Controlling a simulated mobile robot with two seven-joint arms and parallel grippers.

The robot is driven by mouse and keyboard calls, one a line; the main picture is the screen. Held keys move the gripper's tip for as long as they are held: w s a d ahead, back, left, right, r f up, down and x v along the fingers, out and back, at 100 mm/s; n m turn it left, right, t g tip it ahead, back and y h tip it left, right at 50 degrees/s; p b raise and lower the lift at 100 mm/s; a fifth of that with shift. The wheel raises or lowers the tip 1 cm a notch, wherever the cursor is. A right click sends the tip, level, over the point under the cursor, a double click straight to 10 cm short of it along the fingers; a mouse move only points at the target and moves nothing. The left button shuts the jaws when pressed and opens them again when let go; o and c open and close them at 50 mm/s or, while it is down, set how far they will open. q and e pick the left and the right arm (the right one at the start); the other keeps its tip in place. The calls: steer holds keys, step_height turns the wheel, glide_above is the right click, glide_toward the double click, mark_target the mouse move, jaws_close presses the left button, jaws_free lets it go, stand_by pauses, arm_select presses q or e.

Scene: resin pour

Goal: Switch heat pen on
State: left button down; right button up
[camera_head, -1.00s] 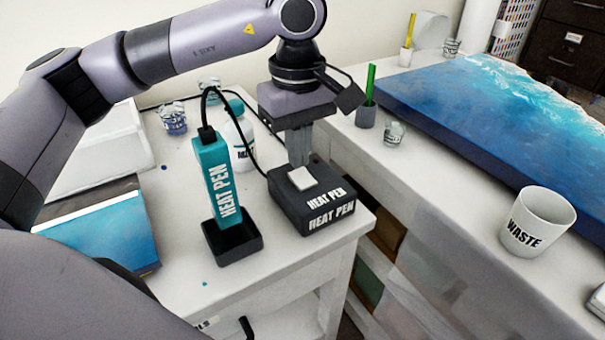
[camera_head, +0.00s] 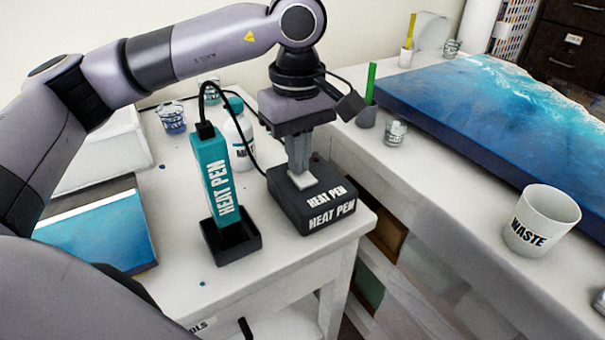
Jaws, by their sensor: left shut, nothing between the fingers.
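The heat pen (camera_head: 219,180) is a teal block with white lettering, standing upright in a small black holder (camera_head: 232,246) on the white side table. A black cable runs from its top to the black heat pen box (camera_head: 318,206), which carries white lettering. A pale rocker switch (camera_head: 302,180) sits on top of the box. My left gripper (camera_head: 301,170) is shut and empty, pointing down with its fingertips at the switch. They appear to touch it, and they hide its rear part. My right gripper is not in view.
A white bottle with a teal cap (camera_head: 238,136) stands behind the heat pen, near small cups (camera_head: 172,118). A blue resin panel (camera_head: 490,110) and a white WASTE cup (camera_head: 541,221) are on the right bench. A gap separates the two surfaces.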

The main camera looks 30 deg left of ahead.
arm_select(q)
steer(key=shift+f, duration=0.3)
steer(key=shift+r, duration=0.15)
steer(key=shift+r+p, duration=2.25)
steer(key=shift+r, duration=1.2)
steer(key=shift+f, duration=0.1)
